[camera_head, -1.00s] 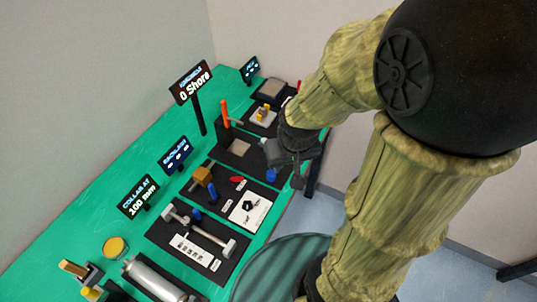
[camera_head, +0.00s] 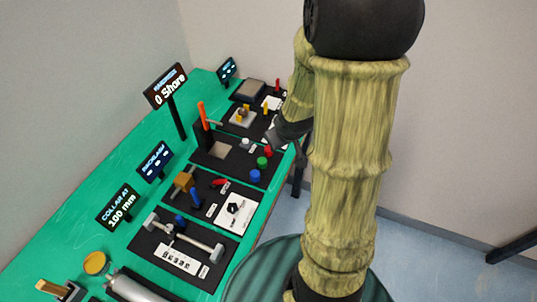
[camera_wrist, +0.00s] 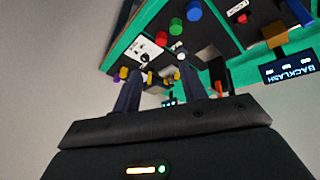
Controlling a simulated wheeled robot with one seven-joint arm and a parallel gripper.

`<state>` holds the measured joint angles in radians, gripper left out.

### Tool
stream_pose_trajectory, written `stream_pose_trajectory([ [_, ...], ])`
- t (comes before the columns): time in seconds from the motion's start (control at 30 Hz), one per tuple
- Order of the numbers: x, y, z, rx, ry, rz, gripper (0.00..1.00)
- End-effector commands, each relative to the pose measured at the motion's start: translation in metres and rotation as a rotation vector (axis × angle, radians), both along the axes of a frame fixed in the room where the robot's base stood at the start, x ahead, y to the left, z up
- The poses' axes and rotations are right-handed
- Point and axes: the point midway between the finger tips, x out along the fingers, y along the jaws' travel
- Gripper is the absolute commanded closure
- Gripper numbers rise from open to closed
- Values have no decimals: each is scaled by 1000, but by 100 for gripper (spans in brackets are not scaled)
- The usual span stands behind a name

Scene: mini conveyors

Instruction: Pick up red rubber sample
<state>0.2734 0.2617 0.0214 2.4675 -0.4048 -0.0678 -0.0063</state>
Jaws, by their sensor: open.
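The red rubber sample (camera_head: 267,151) is a small red cylinder on a black mat near the table's front edge. It also shows in the wrist view (camera_wrist: 162,43), beyond and above my fingertips. A green sample (camera_head: 262,162) and a blue sample (camera_head: 255,176) stand in line with it, with a pale one (camera_head: 245,143) beside them. My gripper (camera_wrist: 157,80) is open, and nothing shows between its fingers.
Black mats with other parts cover the green table (camera_head: 120,165). An orange upright piece (camera_head: 202,114) stands behind the samples. Small sign boards (camera_head: 165,87) line the back. Several yellow, red and purple pieces show beyond my fingers in the wrist view. Open floor lies right of the table.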

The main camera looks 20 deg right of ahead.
Motion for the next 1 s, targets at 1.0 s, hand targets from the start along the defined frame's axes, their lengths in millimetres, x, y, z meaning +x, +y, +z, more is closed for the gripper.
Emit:
stream_pose_trajectory([
  [1.0,13,-100,-167,377,-646,433,57],
])
